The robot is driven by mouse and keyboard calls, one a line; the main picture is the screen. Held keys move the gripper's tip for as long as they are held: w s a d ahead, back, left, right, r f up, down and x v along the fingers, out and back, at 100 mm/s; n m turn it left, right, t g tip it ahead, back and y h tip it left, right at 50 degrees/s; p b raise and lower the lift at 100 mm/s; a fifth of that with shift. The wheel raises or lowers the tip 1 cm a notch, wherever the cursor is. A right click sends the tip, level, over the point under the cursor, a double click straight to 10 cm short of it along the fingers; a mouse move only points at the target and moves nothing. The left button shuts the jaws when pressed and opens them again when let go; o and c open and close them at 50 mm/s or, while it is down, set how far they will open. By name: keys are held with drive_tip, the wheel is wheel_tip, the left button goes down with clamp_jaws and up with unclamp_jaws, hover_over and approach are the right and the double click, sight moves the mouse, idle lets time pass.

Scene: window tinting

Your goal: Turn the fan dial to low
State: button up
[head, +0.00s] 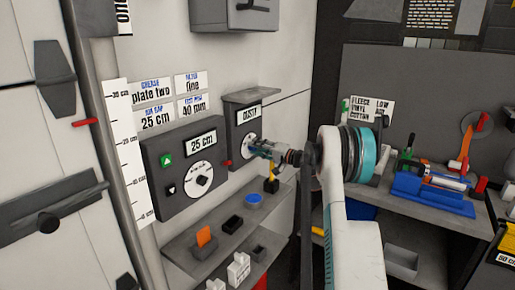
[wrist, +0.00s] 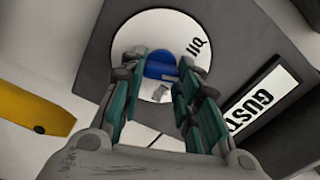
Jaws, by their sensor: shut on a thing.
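The fan dial is a white disc (wrist: 130,38) with a blue knob (wrist: 160,58) at its middle, on a grey panel. Letters partly show at the disc's edge, but I cannot tell which setting the knob points to. In the head view the disc (head: 241,143) is partly covered by my gripper (head: 254,147). In the wrist view my gripper (wrist: 160,68) has its teal-padded fingers on either side of the blue knob, shut on it.
Left of the fan panel is a larger grey box (head: 160,152) with a 25 cm display and its own dial (head: 202,180). A shelf (head: 190,256) with small items lies below. A workbench with a blue tool (head: 432,195) stands at right.

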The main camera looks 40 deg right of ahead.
drive_tip(key=shift+f+m, duration=0.1)
drive_tip(key=shift+m, duration=1.6)
drive_tip(key=o, duration=1.1)
drive_tip(key=shift+c, duration=0.2)
drive_tip(key=v, duration=1.2)
